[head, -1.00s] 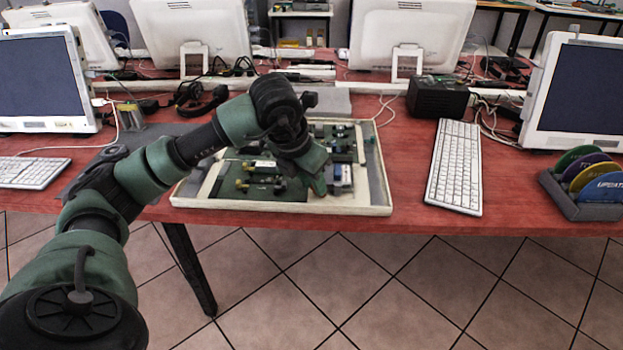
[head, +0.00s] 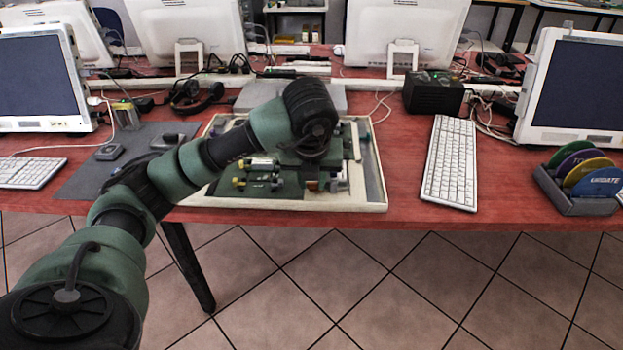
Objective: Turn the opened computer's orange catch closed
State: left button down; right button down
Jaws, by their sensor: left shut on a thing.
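The opened computer (head: 376,207) lies flat on the red table, a shallow pale case with green boards and small parts inside. My left arm reaches over it from the left. My left gripper (head: 308,155) points down into the case, right of its middle, and is mostly hidden under my dark wrist. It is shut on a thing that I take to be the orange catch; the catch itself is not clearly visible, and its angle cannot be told. My right gripper is not in view.
A white keyboard (head: 450,163) and a disc rack (head: 576,200) stand to the right on the table. A black box (head: 434,93), a headset (head: 196,97) and several white monitors stand behind. A grey mat (head: 84,178) lies left. The table between case and keyboard is clear.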

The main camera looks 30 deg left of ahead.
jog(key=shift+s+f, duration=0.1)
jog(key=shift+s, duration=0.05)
pick_arm(q)
jog(key=c, duration=1.2)
grip_release()
jog(key=shift+r, duration=0.15)
jog(key=p+v, duration=0.2)
jog(key=v, duration=0.5)
jog(key=shift+r, duration=0.25)
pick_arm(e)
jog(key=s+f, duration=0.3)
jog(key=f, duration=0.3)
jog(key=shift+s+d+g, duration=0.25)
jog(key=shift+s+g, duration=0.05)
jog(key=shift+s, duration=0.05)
pick_arm(q)
jog(key=shift+s+d, duration=0.1)
jog(key=shift+s, duration=0.05)
